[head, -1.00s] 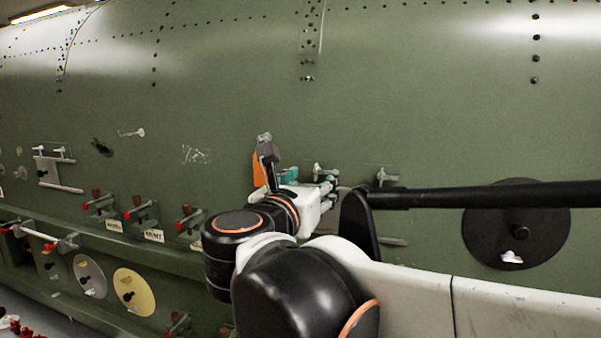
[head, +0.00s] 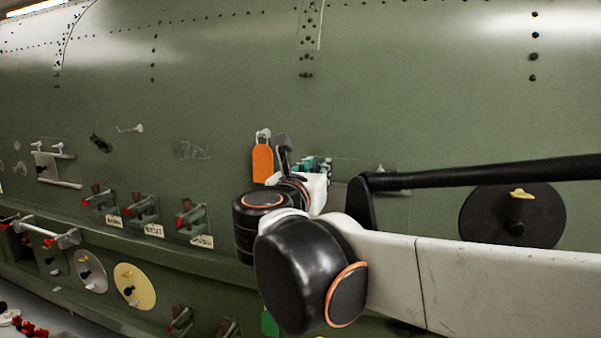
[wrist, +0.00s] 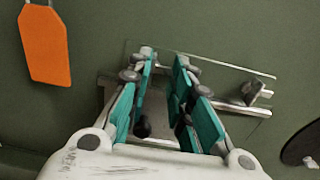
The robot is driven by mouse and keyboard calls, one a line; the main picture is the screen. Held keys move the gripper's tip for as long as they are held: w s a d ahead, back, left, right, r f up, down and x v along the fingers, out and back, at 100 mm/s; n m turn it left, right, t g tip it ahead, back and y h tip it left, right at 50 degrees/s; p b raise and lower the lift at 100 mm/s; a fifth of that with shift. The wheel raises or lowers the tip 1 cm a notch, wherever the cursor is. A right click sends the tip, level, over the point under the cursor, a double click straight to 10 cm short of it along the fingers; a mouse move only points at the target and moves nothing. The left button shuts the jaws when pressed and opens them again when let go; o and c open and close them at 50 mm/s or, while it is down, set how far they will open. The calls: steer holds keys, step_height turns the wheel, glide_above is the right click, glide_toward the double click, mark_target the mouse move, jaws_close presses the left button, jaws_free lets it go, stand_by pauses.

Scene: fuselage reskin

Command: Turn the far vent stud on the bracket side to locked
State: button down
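My gripper (wrist: 164,57) is open in the wrist view, its teal-padded fingers apart over a clear plate with a grey bracket (wrist: 228,105) on the green skin. A grey stud with a crosswise head (wrist: 256,91) stands at the plate's right, outside the fingers. No stud is clearly visible between the fingers; the left finger may hide one. A dark knob (wrist: 142,127) shows low between them. In the head view my gripper (head: 318,163) covers the plate's left part, and the right-hand stud (head: 381,169) is mostly behind my arm. I cannot tell which stud is the far vent stud.
An orange tag (head: 263,163) hangs just left of my gripper. A black disc (head: 490,222) with a yellow tab (head: 521,194) is at the right. Red-ended latches (head: 146,208) and another bracket (head: 47,166) are to the left.

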steer(key=shift+w+a+f, duration=0.1)
steer(key=shift+w+f, duration=0.05)
steer(key=shift+f, duration=0.05)
steer(key=shift+f+m, duration=0.1)
steer(key=shift+m, duration=0.3)
steer(key=shift+a+f+m+b, duration=0.15)
steer(key=shift+m+b, duration=0.4)
steer(key=shift+m, duration=2.3)
steer(key=shift+a+f+m+b, duration=0.1)
steer(key=shift+f+m+b, duration=0.3)
steer(key=shift+m, duration=2.5)
steer(key=shift+a+f+m+b, duration=0.1)
steer(key=shift+m+b, duration=0.55)
steer(key=shift+m, duration=2.2)
